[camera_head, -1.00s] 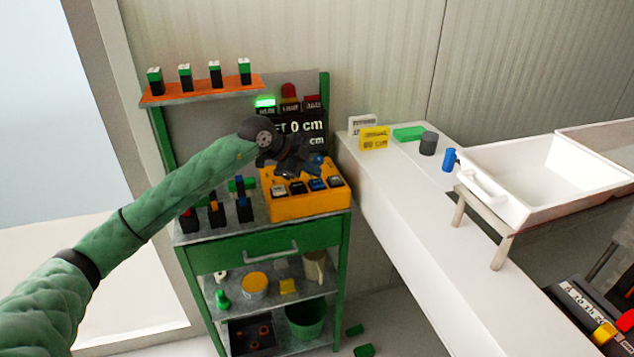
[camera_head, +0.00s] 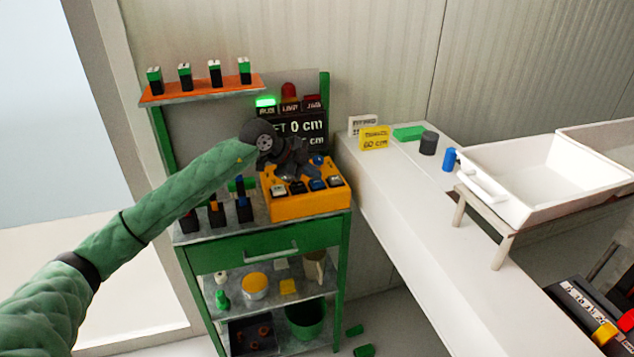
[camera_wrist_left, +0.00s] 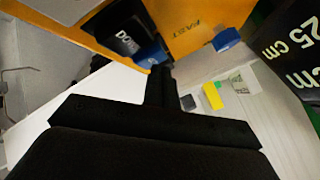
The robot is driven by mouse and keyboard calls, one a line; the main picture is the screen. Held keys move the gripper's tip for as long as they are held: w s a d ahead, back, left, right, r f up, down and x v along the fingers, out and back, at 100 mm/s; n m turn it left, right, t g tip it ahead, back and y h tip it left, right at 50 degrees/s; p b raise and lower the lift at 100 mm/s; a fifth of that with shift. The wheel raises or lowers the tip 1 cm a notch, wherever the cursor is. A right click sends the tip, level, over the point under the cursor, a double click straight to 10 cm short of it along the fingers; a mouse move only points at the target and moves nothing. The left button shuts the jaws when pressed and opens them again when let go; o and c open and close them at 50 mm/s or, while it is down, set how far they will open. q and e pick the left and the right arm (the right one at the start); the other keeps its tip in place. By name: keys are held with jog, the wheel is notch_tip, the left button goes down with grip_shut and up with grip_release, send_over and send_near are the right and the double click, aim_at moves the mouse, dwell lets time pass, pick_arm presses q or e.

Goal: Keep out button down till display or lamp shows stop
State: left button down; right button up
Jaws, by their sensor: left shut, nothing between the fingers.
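The orange control box (camera_head: 305,207) stands on the green cart with a row of several buttons on its front. Another blue button (camera_head: 318,160) sits at its back right. My left gripper (camera_head: 297,176) is shut and empty above the box. In the left wrist view its tips (camera_wrist_left: 160,74) are beside a blue button (camera_wrist_left: 150,55) under a black label starting "DO"; contact or pressing cannot be told. The black display (camera_head: 305,127) reads "0 cm" above; its lower line is partly hidden, and the wrist view shows "25 cm". The green lamp (camera_head: 265,101) is lit; the red lamp (camera_head: 289,91) looks unlit.
Several upright black-and-blue or red switch-like parts (camera_head: 245,208) stand left of the box. An orange shelf (camera_head: 200,90) is above. White trays (camera_head: 540,180) stand further right.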

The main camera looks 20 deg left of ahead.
pick_arm(q)
jog(key=shift+f, duration=0.45)
dwell(4.5)
jog(key=shift+r, duration=0.1)
dwell(2.4)
jog(key=shift+r+p, duration=0.45)
jog(key=shift+r, duration=0.45)
